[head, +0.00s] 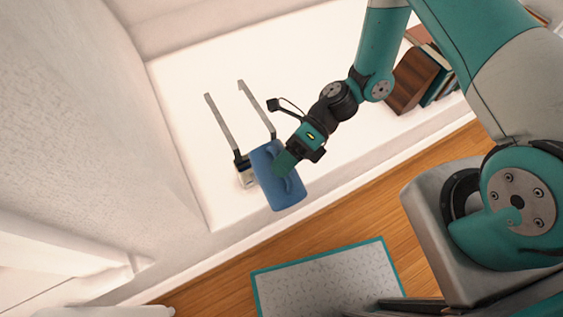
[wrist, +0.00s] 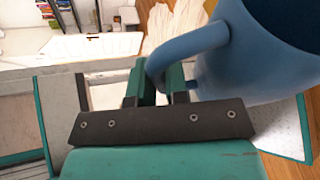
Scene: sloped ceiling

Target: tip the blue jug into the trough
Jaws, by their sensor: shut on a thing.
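The blue jug (head: 264,184) hangs from my gripper (head: 286,162), above the front part of a white ledge. In the wrist view, the jug (wrist: 245,65) is at the upper right with part of its open mouth showing. My gripper (wrist: 161,82) is shut on the jug's curved handle at its near end. I cannot tell how far the jug is tilted or what is in it. A small pale object with two long grey bars (head: 224,125) is partly behind the jug; I cannot tell whether it is the trough.
Books (head: 428,75) stand on the ledge at the upper right. A pale wall (head: 90,130) rises at the left. Wooden floor (head: 355,215) runs below the ledge, with a grey teal-edged panel (head: 330,285) over it. The ledge's middle (head: 300,70) is clear.

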